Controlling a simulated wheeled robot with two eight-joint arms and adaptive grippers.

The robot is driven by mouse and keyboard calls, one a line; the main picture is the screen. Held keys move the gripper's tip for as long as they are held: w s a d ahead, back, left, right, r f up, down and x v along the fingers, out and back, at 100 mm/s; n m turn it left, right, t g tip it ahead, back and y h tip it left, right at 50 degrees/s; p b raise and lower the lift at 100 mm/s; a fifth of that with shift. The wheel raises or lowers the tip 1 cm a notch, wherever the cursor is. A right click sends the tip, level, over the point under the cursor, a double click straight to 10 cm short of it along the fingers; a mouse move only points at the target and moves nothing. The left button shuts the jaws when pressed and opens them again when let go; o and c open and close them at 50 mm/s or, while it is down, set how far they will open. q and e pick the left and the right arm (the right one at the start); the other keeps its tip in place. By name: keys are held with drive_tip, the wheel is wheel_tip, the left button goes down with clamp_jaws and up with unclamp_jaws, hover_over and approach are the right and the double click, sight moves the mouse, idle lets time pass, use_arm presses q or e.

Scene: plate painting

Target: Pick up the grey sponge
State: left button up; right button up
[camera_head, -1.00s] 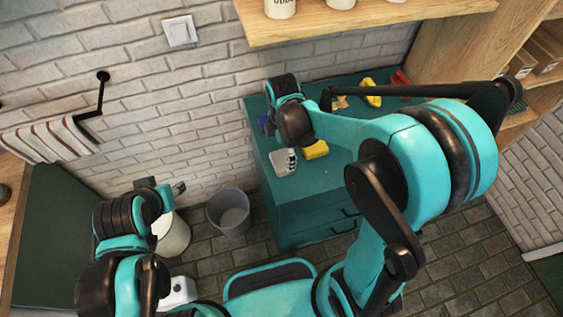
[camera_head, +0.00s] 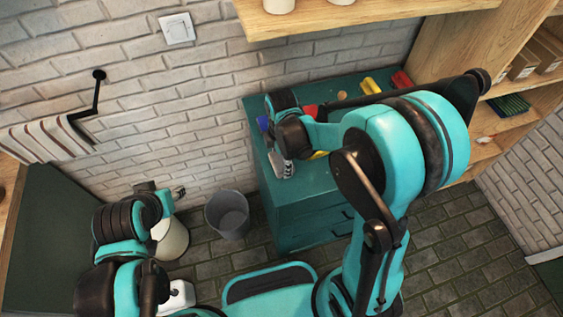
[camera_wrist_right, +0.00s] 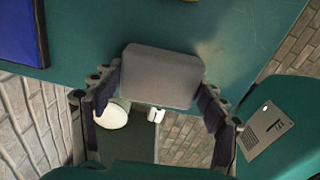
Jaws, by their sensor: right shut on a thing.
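The grey sponge (camera_wrist_right: 160,76) is a rounded block, seen large in the right wrist view. My right gripper (camera_wrist_right: 158,88) is shut on it, with one dark finger at each side. In the head view my right gripper (camera_head: 284,164) is over the front left corner of the teal cabinet (camera_head: 310,181); it and the arm largely hide the sponge there. My left gripper (camera_head: 179,192) is small at lower left, well away from the cabinet, and its opening is unclear.
On the cabinet are a yellow item (camera_head: 371,86), red items (camera_head: 401,79) and a blue item (camera_head: 262,123). A wooden shelf (camera_head: 360,15) hangs above. A grey bin (camera_head: 228,213) stands on the floor left of the cabinet.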

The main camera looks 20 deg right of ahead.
wheel_tip(320, 180, up, 10)
drive_tip(key=p, duration=0.3)
idle(0.3)
drive_tip(key=shift+o, duration=0.7)
drive_tip(key=shift+c, duration=1.1)
